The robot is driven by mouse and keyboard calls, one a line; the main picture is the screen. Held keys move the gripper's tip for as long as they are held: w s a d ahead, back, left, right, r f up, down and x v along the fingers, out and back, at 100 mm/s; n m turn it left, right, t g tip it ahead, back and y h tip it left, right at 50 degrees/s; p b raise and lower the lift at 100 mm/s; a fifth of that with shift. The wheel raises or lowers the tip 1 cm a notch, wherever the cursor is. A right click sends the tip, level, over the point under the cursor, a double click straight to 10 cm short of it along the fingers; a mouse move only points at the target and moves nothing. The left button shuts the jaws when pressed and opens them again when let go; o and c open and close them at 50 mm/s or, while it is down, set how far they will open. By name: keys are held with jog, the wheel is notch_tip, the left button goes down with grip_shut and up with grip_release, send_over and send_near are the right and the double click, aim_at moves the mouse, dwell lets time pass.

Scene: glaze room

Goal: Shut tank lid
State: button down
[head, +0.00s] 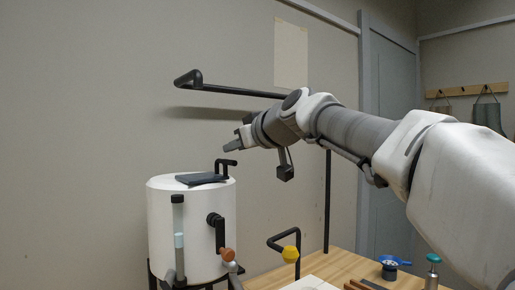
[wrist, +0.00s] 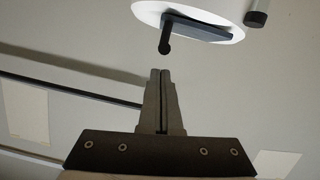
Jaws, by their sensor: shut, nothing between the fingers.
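The white cylindrical tank (head: 165,230) stands at the left in the head view, and its top shows upside down at the top of the wrist view (wrist: 150,8). A dark flat lid (head: 200,179) lies on the tank's top, looking level or nearly so; I cannot tell if it is fully seated. A black bent handle (head: 224,164) rises at its right side and also shows in the wrist view (wrist: 165,38). My gripper (head: 232,146) is above and slightly right of the lid, apart from it. In the wrist view its fingers (wrist: 160,72) are together and empty, pointing toward the handle.
A black horizontal pipe (head: 235,91) runs along the wall behind my arm.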

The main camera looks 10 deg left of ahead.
jog(key=a+r+v, duration=0.1)
jog(key=r+v, duration=0.1)
jog(key=v, duration=0.9)
jog(key=s+d+f+m+g+h, duration=0.1)
jog(key=s+d+f+m+h, duration=0.3)
jog(key=s+d+f, duration=0.65)
jog(key=s+d+f+m+g+h, duration=0.3)
jog(key=d+f, duration=0.5)
jog(key=f, duration=0.8)
jog(key=s+d+f+m+h, duration=0.45)
jog(key=s+d+f, duration=0.4)
jog(key=f, duration=0.45)
notch_tip(320, 180, up, 15)
jog(key=p, duration=1.4)
jog(key=shift+w+d+r+p, duration=0.15)
jog(key=shift+w+d+p, duration=0.05)
jog(key=shift+d+p, duration=0.1)
jog(key=shift+a, duration=0.1)
